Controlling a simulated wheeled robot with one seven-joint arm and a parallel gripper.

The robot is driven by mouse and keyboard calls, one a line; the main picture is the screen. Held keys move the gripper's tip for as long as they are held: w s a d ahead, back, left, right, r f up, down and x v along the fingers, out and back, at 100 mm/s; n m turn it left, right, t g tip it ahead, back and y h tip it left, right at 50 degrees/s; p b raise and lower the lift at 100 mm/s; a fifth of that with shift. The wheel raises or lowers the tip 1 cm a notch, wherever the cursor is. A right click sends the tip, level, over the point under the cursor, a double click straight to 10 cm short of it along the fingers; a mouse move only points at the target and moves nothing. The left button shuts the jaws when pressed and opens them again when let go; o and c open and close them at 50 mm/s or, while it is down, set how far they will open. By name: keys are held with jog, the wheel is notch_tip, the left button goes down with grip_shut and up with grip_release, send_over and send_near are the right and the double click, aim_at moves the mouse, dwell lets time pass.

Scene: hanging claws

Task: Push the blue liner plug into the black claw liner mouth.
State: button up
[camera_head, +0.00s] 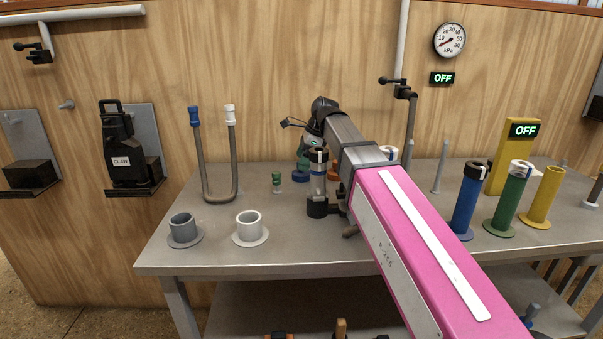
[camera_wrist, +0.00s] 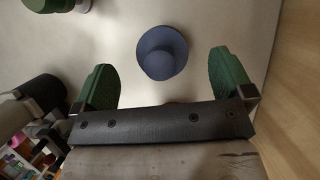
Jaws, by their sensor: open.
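The blue liner plug (camera_wrist: 162,52) stands on the table, seen from above as a round stepped piece with a wide flange. In the wrist view it lies between and slightly beyond the two green fingertips of my gripper (camera_wrist: 160,68), which are spread apart with no visible contact. In the head view the plug's blue base (camera_head: 300,178) shows below my gripper (camera_head: 303,158), which is partly hidden by the arm. The black claw liner (camera_head: 317,207) appears to be the upright piece with a clear middle and black ends, just right of the plug. Its mouth is not clearly visible.
A green plug (camera_head: 277,180) stands left of the blue one, and an orange piece (camera_head: 333,170) is behind the black claw. Grey (camera_head: 184,230) and white (camera_head: 250,228) cups stand front left. Blue, green and yellow cylinders stand at right.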

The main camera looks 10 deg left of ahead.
jog(key=x, duration=0.3)
jog(key=shift+a+f, duration=0.15)
jog(key=shift+f, duration=0.2)
jog(key=c, duration=1)
jog(key=shift+r, duration=0.1)
